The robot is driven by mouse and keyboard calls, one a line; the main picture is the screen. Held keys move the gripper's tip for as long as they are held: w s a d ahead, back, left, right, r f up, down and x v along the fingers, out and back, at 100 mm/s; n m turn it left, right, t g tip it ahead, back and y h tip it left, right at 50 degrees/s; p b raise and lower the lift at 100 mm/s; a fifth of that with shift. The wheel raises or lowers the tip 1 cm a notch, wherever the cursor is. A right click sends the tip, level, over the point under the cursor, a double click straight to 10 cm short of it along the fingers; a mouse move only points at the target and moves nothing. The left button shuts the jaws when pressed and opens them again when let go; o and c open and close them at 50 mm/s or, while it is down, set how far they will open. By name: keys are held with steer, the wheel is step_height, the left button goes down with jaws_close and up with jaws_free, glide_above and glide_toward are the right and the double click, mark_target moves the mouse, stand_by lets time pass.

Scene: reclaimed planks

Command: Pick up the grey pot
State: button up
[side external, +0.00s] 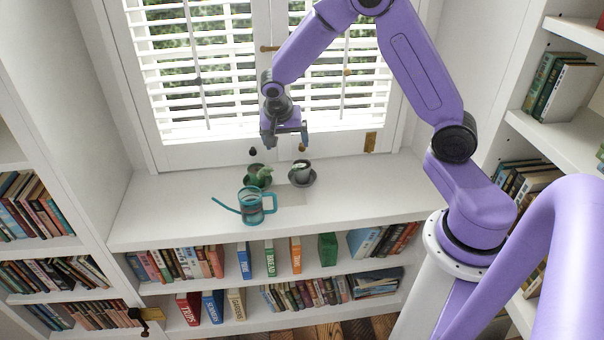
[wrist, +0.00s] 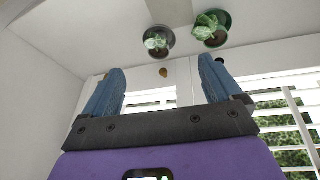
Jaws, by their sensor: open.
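The grey pot (side external: 301,176), with a small pale green plant in it, stands on a dark saucer on the white window shelf, right of a green pot (side external: 257,180) in the side external view. My gripper (side external: 286,139) is open and empty, above and behind the pots, near the window. In the wrist view the grey pot (wrist: 158,50) is at the top centre, beyond the spread blue fingers of my gripper (wrist: 163,68). The green pot (wrist: 210,38) is to its right there. Nothing lies between the fingers.
A teal watering can (side external: 258,208) stands in front of the pots, its spout pointing left. The window shutters (side external: 200,70) rise close behind my gripper. The white shelf (side external: 360,190) is bare to the right of the grey pot. Books (side external: 180,265) fill the shelves below.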

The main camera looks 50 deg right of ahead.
steer(key=w+d+f+m, duration=0.4)
steer(key=d+f+m, duration=0.1)
steer(key=d, duration=0.3)
glide_toward(304, 167)
steer(key=shift+h, duration=0.4)
steer(key=x, duration=0.5)
steer(key=shift+w+f, duration=0.1)
steer(key=shift+w, duration=0.25)
steer(key=shift+x, duration=2.6)
steer(key=shift+w+a, duration=0.15)
steer(key=shift+w, duration=0.05)
steer(key=shift+c, duration=0.2)
